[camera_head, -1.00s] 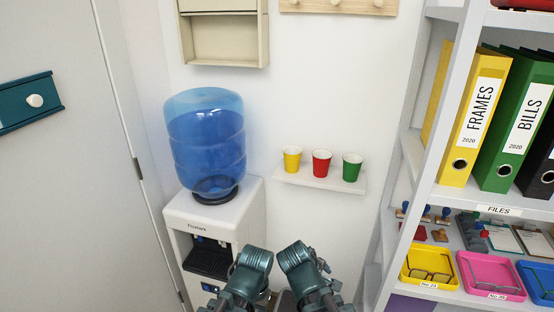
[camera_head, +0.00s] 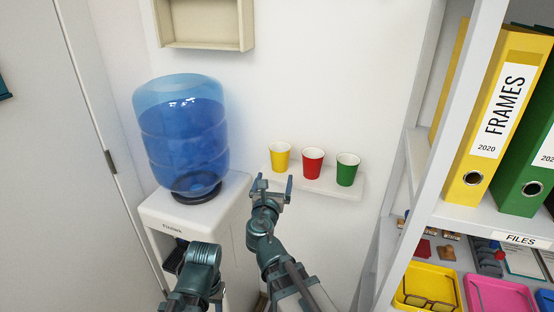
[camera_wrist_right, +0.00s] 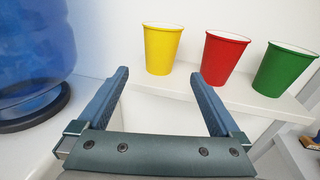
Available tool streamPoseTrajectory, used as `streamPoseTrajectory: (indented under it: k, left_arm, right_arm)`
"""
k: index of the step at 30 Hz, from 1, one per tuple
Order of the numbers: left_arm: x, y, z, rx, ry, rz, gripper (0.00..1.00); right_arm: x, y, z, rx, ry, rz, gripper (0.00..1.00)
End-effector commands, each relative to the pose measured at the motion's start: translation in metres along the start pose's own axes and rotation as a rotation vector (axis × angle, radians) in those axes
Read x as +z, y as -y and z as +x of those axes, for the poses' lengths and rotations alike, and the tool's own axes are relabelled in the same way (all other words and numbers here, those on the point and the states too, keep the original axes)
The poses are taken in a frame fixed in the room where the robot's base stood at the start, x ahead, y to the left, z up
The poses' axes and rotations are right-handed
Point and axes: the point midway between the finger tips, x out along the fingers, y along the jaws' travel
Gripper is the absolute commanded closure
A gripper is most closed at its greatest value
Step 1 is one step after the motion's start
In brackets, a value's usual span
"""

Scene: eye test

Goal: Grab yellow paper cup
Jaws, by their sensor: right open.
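The yellow paper cup (camera_head: 280,159) stands upright at the left of a row of three on a small white wall shelf (camera_head: 328,188). It also shows in the right wrist view (camera_wrist_right: 161,50), ahead of the fingertips and lined up with the gap between them. My right gripper (camera_head: 273,184) is open and empty, just in front of and slightly below the yellow cup, apart from it. In the right wrist view its fingers (camera_wrist_right: 160,75) are spread wide. My left arm shows at the bottom of the head view; its gripper is not visible.
A red cup (camera_head: 312,163) and a green cup (camera_head: 347,170) stand right of the yellow one. A water dispenser (camera_head: 190,212) with a blue bottle (camera_head: 182,135) is close on the left. A shelf unit with a yellow binder (camera_head: 496,120) is on the right.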

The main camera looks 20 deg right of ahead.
Motion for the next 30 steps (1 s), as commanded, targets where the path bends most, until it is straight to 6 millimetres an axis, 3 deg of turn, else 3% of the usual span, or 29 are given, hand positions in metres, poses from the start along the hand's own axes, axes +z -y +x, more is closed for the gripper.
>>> streamPoseTrajectory:
  k: [3, 9, 23, 30]
  left_arm:
    - [0.0, 0.0, 0.002, 0.0, 0.0, 0.0, 0.5]
    - [0.0, 0.0, 0.003, 0.0, 0.0, 0.0, 0.5]
    - [0.0, 0.0, 0.004, 0.0, 0.0, 0.0, 0.5]
    - [-0.001, -0.001, 0.006, 0.0, 0.0, 0.0, 0.5]
  right_arm:
    - [-0.001, -0.001, 0.029, -0.004, 0.0, 0.002, 0.0]
    - [-0.001, -0.001, 0.06, -0.003, -0.001, 0.003, 0.0]
    - [-0.001, 0.0, 0.077, -0.002, -0.001, 0.004, 0.0]
    - [-0.001, -0.001, 0.111, -0.004, -0.002, 0.004, 0.0]
